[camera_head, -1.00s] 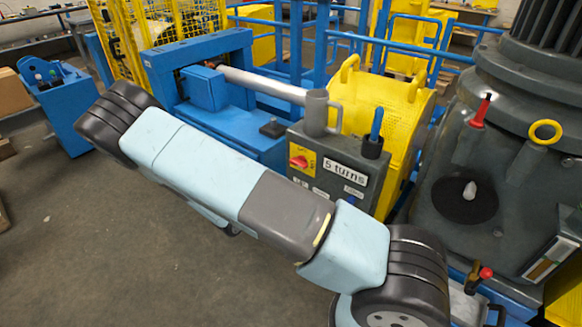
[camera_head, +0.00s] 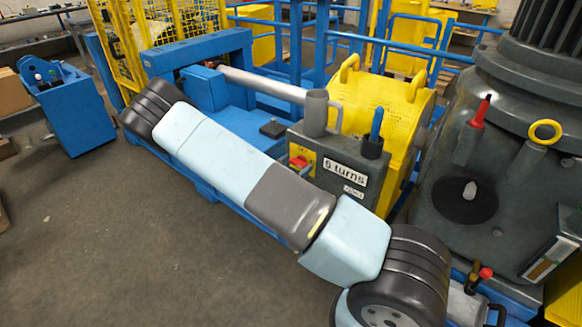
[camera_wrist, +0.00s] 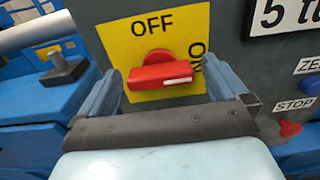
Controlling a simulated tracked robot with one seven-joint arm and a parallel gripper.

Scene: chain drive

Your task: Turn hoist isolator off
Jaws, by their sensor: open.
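The hoist isolator is a red rotary knob (camera_wrist: 160,75) on a yellow plate (camera_wrist: 120,40) marked OFF at the top and ON at the right. The knob lies horizontal, its white mark pointing right towards ON. My gripper (camera_wrist: 164,88) is open in the wrist view, one finger left and one right of the knob. Clear gaps show on both sides; I cannot tell how far the tips reach in depth. My gripper is mostly hidden there.
The "5 turns" label (camera_head: 346,172) is on the same box. A red STOP button (camera_wrist: 289,128) sits lower right of the isolator. A blue-handled lever (camera_head: 376,125) and a grey cup-like part (camera_head: 317,112) stand on top. A yellow guard (camera_head: 395,115) is behind.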

